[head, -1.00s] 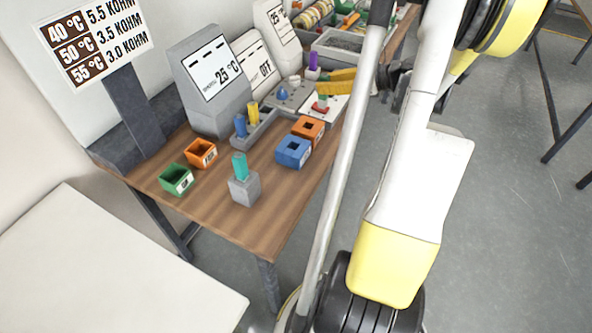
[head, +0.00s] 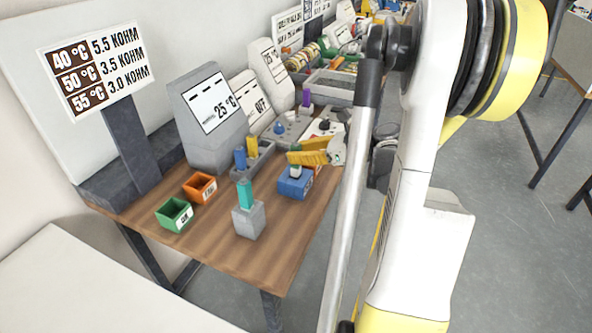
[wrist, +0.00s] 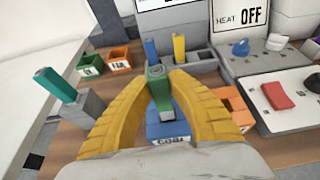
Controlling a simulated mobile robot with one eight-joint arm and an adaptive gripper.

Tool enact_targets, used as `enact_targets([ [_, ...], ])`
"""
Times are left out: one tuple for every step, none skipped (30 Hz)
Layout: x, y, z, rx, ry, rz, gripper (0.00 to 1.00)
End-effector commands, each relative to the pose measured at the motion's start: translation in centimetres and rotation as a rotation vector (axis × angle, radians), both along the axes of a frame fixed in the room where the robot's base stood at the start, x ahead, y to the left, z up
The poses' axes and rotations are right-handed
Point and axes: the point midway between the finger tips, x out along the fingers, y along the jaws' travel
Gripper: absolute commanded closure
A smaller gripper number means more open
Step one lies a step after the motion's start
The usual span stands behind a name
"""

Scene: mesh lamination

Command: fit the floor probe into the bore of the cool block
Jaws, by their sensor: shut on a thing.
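In the head view my gripper (head: 293,157) is shut on the probe (head: 296,170), above the cool block (head: 290,190). The cool block is blue and also shows in the wrist view (wrist: 168,133), labelled COOL, just below the probe. The probe's lower end is at or just above the block's top. The fingers and probe hide the bore, so I cannot tell whether the tip is in it.
An orange block (wrist: 236,107) stands close right of the cool block. A teal probe (head: 246,194) stands in a grey block (head: 249,221). Green (head: 174,213) and orange (head: 200,187) bins are at left. A rack (wrist: 204,64) behind holds blue and yellow probes.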

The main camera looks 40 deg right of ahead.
Motion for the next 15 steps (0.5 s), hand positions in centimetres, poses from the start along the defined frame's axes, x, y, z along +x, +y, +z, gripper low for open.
enact_targets([
  [0.1, 0.1, -0.3, 0.0, 0.0, 0.0, 1.0],
  [0.1, 0.1, -0.5, 0.0, 0.0, 0.0, 1.0],
  [0.1, 0.1, -0.9, 0.001, 0.0, -0.001, 1.0],
  [0.1, 0.1, -1.3, 0.001, 0.0, -0.001, 1.0],
  [0.1, 0.1, -1.8, 0.001, 0.0, -0.001, 1.0],
  [0.1, 0.1, -2.5, 0.001, 0.0, -0.001, 1.0],
  [0.1, 0.1, -3.1, 0.001, 0.0, -0.001, 1.0],
  [0.1, 0.1, -3.6, 0.001, 0.0, -0.001, 1.0],
  [0.1, 0.1, -4.1, 0.001, 0.0, -0.001, 1.0],
  [0.1, 0.1, -4.3, 0.001, 0.0, -0.001, 1.0],
  [0.1, 0.1, -4.3, 0.001, 0.0, -0.001, 1.0],
  [0.1, 0.1, -4.2, 0.001, 0.0, -0.001, 1.0],
  [0.1, 0.1, -4.1, 0.001, 0.0, -0.001, 1.0],
  [0.1, 0.1, -4.1, 0.001, 0.0, -0.001, 1.0],
  [0.1, 0.1, -4.0, 0.0, 0.0, -0.001, 1.0],
])
